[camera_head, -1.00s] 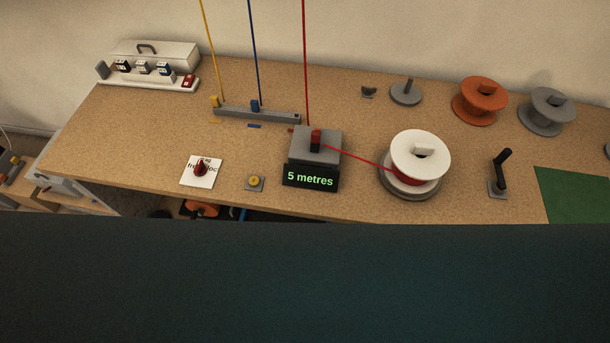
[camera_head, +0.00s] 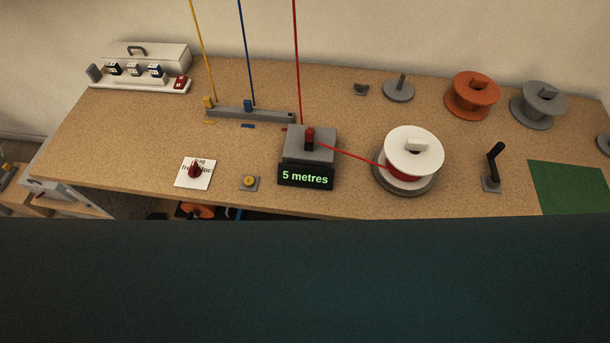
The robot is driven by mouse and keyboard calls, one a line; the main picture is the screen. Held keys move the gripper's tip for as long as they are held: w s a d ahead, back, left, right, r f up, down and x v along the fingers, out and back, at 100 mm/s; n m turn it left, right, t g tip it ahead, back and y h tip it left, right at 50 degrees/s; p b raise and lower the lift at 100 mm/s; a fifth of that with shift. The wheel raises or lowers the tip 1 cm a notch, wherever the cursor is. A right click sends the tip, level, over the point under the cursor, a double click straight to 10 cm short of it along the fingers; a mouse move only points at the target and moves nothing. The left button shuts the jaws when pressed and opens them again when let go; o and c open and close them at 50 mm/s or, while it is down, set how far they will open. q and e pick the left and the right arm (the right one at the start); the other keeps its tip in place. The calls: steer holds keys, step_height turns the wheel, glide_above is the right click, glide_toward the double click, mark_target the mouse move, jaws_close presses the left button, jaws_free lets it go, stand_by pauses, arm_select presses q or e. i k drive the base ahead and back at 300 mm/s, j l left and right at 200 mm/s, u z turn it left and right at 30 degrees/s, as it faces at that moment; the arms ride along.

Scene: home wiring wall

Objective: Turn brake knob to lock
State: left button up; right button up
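The brake knob (camera_head: 195,170) is a small dark red knob on a white label plate (camera_head: 184,181) near the front left of the workbench. The plate carries black lettering, partly covered by the knob; "fr" shows at its left and the end of another word at its right. The knob's exact pointing direction is too small to tell. Neither of my grippers is in view.
A yellow button (camera_head: 249,182) and a meter reading "5 metres" (camera_head: 306,177) stand right of the knob. Red wire runs from the meter to a white spool (camera_head: 413,150). A black crank (camera_head: 494,165) and green mat (camera_head: 568,185) lie further right. Three wires hang behind.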

mark_target(194, 170)
steer(key=u, duration=1)
